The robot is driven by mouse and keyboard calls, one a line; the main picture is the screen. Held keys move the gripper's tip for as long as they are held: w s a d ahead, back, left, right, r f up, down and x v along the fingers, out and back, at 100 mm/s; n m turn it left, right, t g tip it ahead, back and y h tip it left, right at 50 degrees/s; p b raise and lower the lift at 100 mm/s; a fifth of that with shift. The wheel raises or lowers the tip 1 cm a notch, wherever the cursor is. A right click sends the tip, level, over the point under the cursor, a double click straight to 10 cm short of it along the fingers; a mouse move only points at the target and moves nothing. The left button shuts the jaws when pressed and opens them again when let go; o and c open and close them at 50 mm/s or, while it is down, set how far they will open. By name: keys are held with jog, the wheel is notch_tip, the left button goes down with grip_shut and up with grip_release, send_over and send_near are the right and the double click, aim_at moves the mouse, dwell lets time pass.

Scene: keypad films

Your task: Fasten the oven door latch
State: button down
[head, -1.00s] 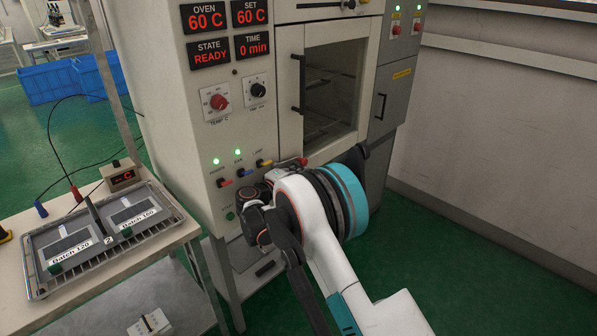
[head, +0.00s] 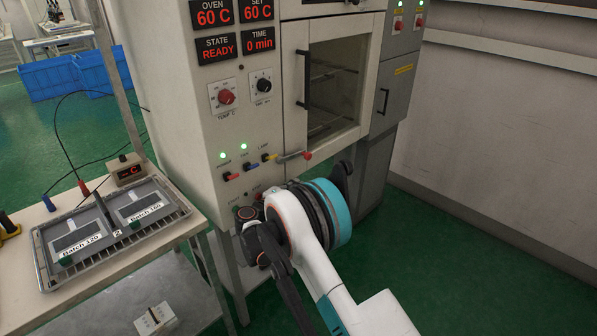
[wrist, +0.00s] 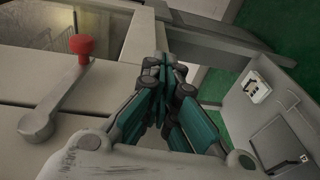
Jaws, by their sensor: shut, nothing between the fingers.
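The oven door (head: 295,105) is a pale frame with a glass window and a dark upright handle; it looks closed against its frame, though a small gap cannot be ruled out. The latch is a grey lever (head: 290,157) with a red knob (head: 308,155), below the door's lower left corner, pointing right and roughly level. In the wrist view the lever (wrist: 57,100) runs from its round pivot to the red knob (wrist: 81,45). My gripper (wrist: 163,75) is shut and empty, to the right of the lever and apart from it. In the head view my wrist hides its fingers.
The oven's panel has dials, displays and small coloured switches (head: 250,168) left of the latch. A bench on the left holds a grey tray (head: 45,270) with labelled batches. A grey cabinet (head: 397,90) stands right of the door. Green floor is clear on the right.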

jog(key=s+f, duration=0.1)
jog(key=s+a+f, duration=0.1)
jog(key=f, duration=0.1)
jog(key=s+f+p, duration=0.1)
jog(key=shift+s+a+f, duration=0.1)
jog(key=shift+a+f, duration=0.15)
jog(key=shift+f, duration=0.15)
